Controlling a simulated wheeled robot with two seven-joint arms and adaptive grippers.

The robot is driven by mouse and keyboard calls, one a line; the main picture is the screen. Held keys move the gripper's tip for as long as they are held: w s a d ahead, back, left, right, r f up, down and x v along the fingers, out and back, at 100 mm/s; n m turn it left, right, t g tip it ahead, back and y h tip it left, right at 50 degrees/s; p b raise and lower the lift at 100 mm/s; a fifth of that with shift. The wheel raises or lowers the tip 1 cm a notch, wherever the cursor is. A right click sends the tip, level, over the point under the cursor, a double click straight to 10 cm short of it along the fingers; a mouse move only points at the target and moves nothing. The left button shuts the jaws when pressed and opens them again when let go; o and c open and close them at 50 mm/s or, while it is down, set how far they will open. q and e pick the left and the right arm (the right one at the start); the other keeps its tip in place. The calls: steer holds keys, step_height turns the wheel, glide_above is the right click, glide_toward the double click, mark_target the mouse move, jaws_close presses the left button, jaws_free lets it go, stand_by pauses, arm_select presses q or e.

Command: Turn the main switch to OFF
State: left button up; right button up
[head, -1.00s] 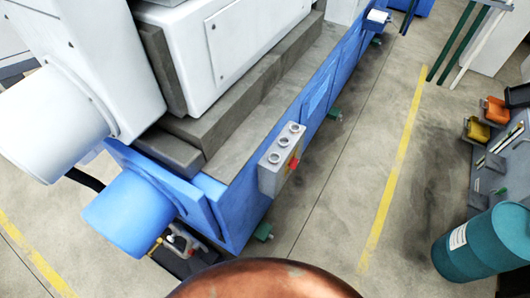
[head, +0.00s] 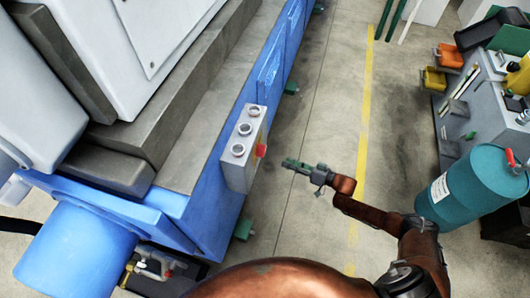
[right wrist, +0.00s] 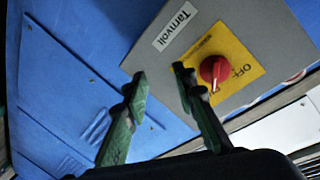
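The main switch is a red rotary knob (head: 261,150) on the side of a grey control box (head: 237,165) fixed to the blue machine. In the right wrist view the red knob (right wrist: 214,70) sits on a yellow plate (right wrist: 233,58) with OFF lettering; part of the other lettering is hidden. My right gripper (head: 289,163) is to the right of the knob, apart from it. In the right wrist view its green fingers (right wrist: 159,75) are spread with nothing between them, and the knob lies just right of the right finger. My left gripper is not in view.
The blue grinder bed (head: 205,205) fills the left side. A teal drum (head: 470,190) stands at the right, near a cluttered workbench (head: 470,110). A yellow line (head: 366,120) marks the grey floor; the aisle beside the machine is open.

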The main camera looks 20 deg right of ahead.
mark_target(261, 151)
steer(key=a+r+g+y+b, duration=0.2)
steer(key=a+r+y, duration=0.15)
steer(key=r, duration=0.45)
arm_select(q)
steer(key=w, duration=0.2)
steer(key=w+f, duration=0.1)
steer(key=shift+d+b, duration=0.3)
arm_select(e)
steer(key=x, duration=0.7)
steer(key=shift+w, duration=0.25)
steer(key=shift+r+y, duration=0.1)
steer(key=shift+y, duration=0.15)
steer(key=shift+c, duration=0.4)
jaws_close()
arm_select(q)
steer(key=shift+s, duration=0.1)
